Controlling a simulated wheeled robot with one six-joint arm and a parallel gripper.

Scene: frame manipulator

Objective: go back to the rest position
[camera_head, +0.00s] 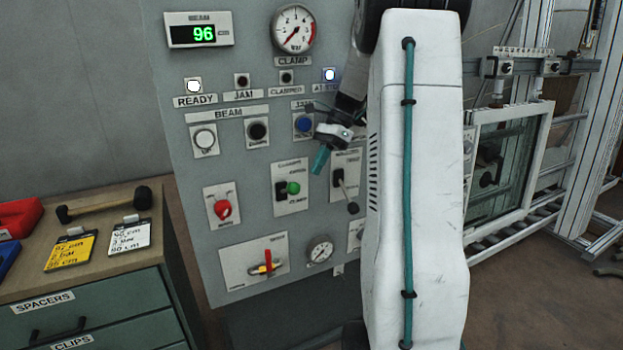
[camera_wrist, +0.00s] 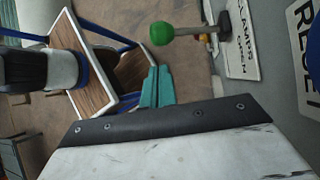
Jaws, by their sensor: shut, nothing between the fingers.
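My gripper (camera_head: 320,159) shows in the head view as teal fingertips pointing down and left, in front of the grey control panel (camera_head: 255,150). In the wrist view the teal fingers (camera_wrist: 156,88) lie together with nothing between them. The green-knobbed lever (camera_head: 293,188) is below and left of my gripper in the head view. Its green knob (camera_wrist: 162,34) shows above the fingers in the wrist view, apart from them, beside a label reading CLAMPS OPEN. My white arm hides part of the panel's right side.
The beam display (camera_head: 199,31) reads 96. The READY lamp (camera_head: 194,86) and another lamp (camera_head: 330,74) are lit. A drawer cabinet (camera_head: 90,310) at left bears a mallet (camera_head: 105,204) and cards. A window frame (camera_head: 503,165) stands at right above rollers.

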